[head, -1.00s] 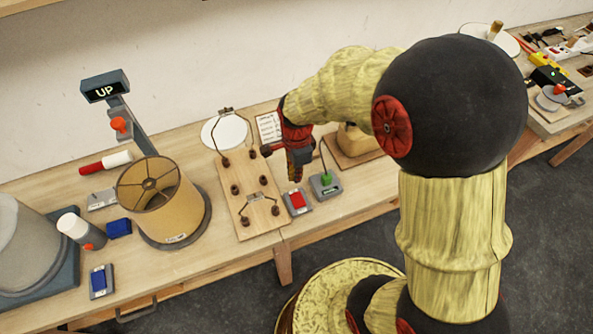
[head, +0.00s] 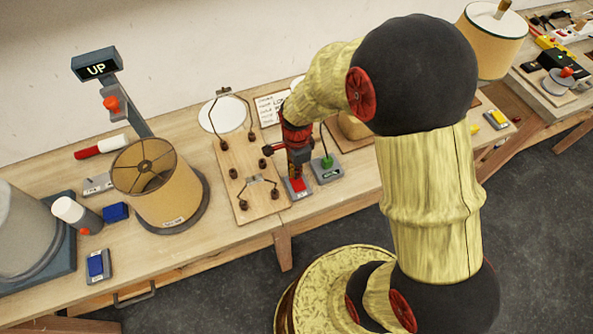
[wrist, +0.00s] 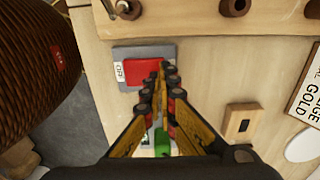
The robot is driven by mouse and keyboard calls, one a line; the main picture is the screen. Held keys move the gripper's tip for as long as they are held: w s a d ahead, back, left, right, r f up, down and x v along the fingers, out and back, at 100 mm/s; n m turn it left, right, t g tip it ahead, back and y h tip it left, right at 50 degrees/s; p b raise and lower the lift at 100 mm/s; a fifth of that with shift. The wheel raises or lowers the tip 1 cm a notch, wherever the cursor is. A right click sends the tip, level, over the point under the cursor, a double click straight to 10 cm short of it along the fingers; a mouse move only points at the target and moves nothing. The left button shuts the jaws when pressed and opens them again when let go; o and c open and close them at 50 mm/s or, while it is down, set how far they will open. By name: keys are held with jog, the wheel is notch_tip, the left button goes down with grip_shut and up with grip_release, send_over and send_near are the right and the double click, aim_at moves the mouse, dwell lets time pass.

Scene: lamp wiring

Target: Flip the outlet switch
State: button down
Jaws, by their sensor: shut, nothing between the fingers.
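A red rocker switch on a grey base (head: 303,193) sits near the table's front edge, right of the wooden board. In the wrist view the red switch (wrist: 136,72) shows its white label, which I cannot read surely. My gripper (head: 296,177) is shut and empty, pointing down at this switch. In the wrist view the closed fingertips (wrist: 165,72) overlap the right end of the red rocker. I cannot tell whether they touch it. The fingers hide part of the switch. No marking that I can read names it as the outlet switch.
The wooden board (head: 243,200) with wire arches is just left. A grey box with a green knob (head: 327,163) stands close on the right, partly behind the fingers in the wrist view. A shaded lamp (head: 160,190) and blue switch (head: 97,265) are farther left.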

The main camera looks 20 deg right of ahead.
jog(key=shift+w+f+g+p, duration=0.25)
jog(key=shift+f+g+p, duration=0.15)
jog(key=shift+p, duration=0.15)
jog(key=shift+s, duration=0.1)
jog(key=shift+r, duration=0.1)
jog(key=shift+s+r+p, duration=0.4)
jog(key=shift+s+p, duration=0.1)
jog(key=shift+s, duration=0.2)
jog(key=shift+w+r, duration=0.1)
jog(key=shift+r, duration=0.2)
notch_tip(320, 180, up, 13)
jog(key=w+p, duration=0.2)
jog(key=p, duration=0.3)
